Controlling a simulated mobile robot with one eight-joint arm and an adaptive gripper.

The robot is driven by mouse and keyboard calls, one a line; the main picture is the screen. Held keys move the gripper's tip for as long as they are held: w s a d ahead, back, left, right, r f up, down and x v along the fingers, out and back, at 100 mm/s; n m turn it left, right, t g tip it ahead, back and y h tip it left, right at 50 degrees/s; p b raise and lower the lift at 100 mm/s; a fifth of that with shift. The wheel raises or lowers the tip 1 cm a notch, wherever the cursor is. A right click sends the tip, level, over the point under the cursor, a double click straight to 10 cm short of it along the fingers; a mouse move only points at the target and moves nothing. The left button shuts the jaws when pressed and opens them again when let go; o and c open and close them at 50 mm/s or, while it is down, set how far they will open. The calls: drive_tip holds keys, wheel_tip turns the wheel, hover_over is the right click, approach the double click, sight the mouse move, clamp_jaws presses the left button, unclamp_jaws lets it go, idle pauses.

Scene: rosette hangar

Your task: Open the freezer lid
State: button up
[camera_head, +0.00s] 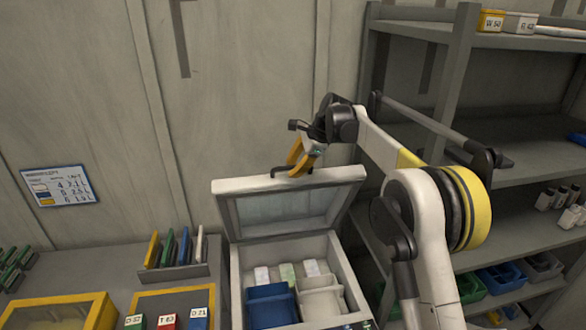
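The freezer (236,290) is a pale chest at the bottom centre, and its lid (340,177) stands raised and tilted back, with the grey inner panel showing. A dark handle (279,174) is on the lid's upper edge. My gripper (296,168), with yellow fingers, is at this handle and appears to touch it. Whether the fingers are closed around the handle is unclear. Inside the open freezer are a blue bin (270,304), a white bin (320,298) and small pale packs (287,272) behind them.
Grey shelving (455,80) with bins and jars stands close on the right. On the left, a counter (75,268) holds yellow-edged trays, labelled blocks and a rack of coloured plates (172,250). A wall rises behind the lid, with a chart (60,186) on it.

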drive_tip(key=v, duration=1.2)
drive_tip(key=s+d+f+n+t+h+b, duration=0.15)
drive_tip(key=s+d+f+n+b, duration=0.4)
drive_tip(key=s, duration=0.55)
drive_tip(key=s+d+f+n+t+h+b, duration=0.15)
drive_tip(key=s+d+f+b, duration=0.35)
drive_tip(key=s+d+b, duration=0.5)
drive_tip(key=s+d+f+n+h+b, duration=0.1)
drive_tip(key=s+d+f+n+b, duration=0.1)
drive_tip(key=s+f, duration=0.9)
drive_tip(key=s+d+f+n+t+h+b, duration=0.1)
drive_tip(key=s+d+f+n+b, duration=0.2)
drive_tip(key=s+f, duration=0.8)
drive_tip(key=f+n+b, duration=0.1)
drive_tip(key=n+b, duration=0.1)
drive_tip(key=b, duration=0.2)
drive_tip(key=shift+h, duration=0.3)
drive_tip(key=shift+s+f, duration=0.1)
